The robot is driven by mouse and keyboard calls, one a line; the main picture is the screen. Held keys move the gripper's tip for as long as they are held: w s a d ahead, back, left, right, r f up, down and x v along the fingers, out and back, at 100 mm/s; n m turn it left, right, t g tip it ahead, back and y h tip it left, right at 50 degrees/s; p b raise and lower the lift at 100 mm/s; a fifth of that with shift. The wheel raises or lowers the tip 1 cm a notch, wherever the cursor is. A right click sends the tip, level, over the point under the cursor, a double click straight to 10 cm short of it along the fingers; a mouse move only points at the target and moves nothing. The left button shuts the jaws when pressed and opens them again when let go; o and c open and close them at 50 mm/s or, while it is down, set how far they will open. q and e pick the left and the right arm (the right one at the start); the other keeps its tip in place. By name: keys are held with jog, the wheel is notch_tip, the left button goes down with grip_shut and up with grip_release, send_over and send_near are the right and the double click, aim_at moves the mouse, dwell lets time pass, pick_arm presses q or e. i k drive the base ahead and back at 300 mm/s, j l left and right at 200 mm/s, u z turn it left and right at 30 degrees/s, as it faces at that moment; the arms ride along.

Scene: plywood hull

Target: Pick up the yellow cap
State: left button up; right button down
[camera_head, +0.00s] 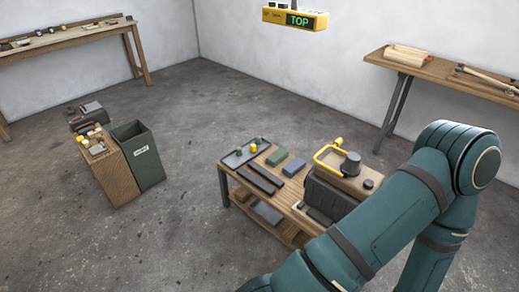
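One of my teal arms crosses the lower right of the view, in front of part of the table. Neither of my grippers is in view.
The table also bears dark bars (265,173), a green block (276,157), a blue block (294,166) and a dark machine with a yellow handle (319,155). A green bin (142,163) and wooden cabinet (115,177) stand left. Floor between (190,165) is clear.

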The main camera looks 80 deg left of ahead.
aim_at(253, 147)
jog(key=k+j+z, duration=0.2)
jog(key=j, duration=0.2)
jog(key=j+z, duration=0.25)
jog(key=k+j, duration=0.25)
jog(key=j, duration=0.3)
jog(key=k+j, duration=0.2)
jog(key=j, duration=0.3)
jog(key=k+j, duration=0.25)
jog(key=j, duration=0.3)
jog(key=k+j, duration=0.25)
jog(key=j, duration=0.3)
jog(key=k+j, duration=0.2)
jog(key=j, duration=0.3)
jog(key=k+j, duration=0.25)
jog(key=j, duration=0.3)
jog(key=k+j, duration=0.2)
jog(key=j, duration=0.35)
jog(key=k+j, duration=0.25)
jog(key=j, duration=0.25)
